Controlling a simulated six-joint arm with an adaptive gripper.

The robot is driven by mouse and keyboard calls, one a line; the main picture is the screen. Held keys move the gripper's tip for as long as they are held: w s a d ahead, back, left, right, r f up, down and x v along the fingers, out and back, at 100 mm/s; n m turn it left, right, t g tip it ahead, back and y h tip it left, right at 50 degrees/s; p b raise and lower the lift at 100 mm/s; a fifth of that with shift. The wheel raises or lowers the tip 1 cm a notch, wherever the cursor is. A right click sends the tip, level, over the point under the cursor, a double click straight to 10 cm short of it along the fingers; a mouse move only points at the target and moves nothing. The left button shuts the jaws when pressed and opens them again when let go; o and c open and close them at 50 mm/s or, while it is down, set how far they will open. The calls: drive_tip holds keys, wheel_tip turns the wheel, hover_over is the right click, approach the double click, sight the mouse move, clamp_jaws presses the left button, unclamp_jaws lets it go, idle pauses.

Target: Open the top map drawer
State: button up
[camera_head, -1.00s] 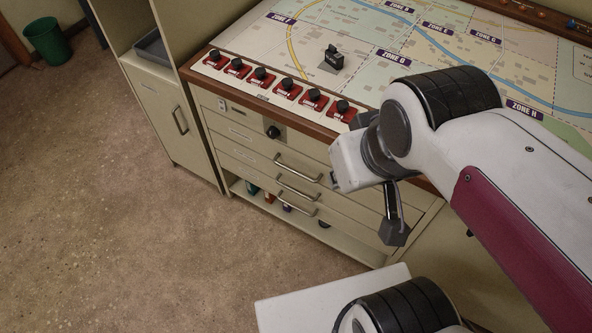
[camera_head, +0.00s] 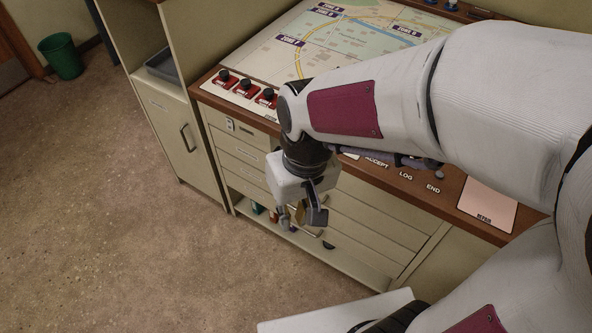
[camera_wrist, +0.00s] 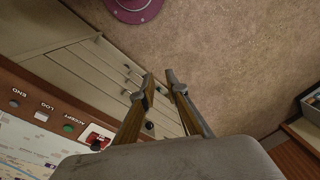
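The cream drawer stack stands under the console's wooden edge, and its fronts look closed. The upper drawer front (camera_head: 237,147) shows only at its left end in the head view; my arm and gripper hide the rest, including its handle. My gripper (camera_head: 301,217) points down in front of the stack, with its fingers apart. In the wrist view the two fingers (camera_wrist: 160,77) have a narrow gap with nothing between them. Several drawer fronts (camera_wrist: 88,62) with small dark handles lie left of the fingers. I cannot tell whether a finger touches a handle.
The map console has a wooden front edge (camera_head: 405,188) above the drawers. An open lower shelf (camera_head: 350,268) holds small coloured items. A side cabinet (camera_head: 165,120) stands at left, with a green bin (camera_head: 62,57) beyond. The floor (camera_head: 120,220) in front is clear.

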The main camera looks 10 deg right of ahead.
drive_tip(key=w+a+f+n, duration=0.1)
drive_tip(key=w+a+f, duration=0.3)
drive_tip(key=a+f, duration=0.4)
drive_tip(key=w+a+f, duration=0.5)
drive_tip(key=f, duration=0.6)
drive_tip(key=w+a+f+t+h, duration=0.1)
drive_tip(key=w+f, duration=0.1)
drive_tip(key=f, duration=0.7)
drive_tip(key=w+a+f+t, duration=0.1)
drive_tip(key=w+f, duration=0.1)
drive_tip(key=f, duration=0.7)
drive_tip(key=w+d+f+n+t+h, duration=0.3)
drive_tip(key=w+d+f+t+h, duration=0.15)
drive_tip(key=d+f, duration=0.55)
drive_tip(key=w+d+r+n+t+h, duration=0.2)
drive_tip(key=w+d+r+t+h, duration=0.2)
drive_tip(key=r, duration=0.9)
drive_tip(key=d+h, duration=0.2)
drive_tip(key=d, duration=0.1)
drive_tip(key=shift+d+n+h, duration=0.35)
drive_tip(key=shift+n, duration=0.05)
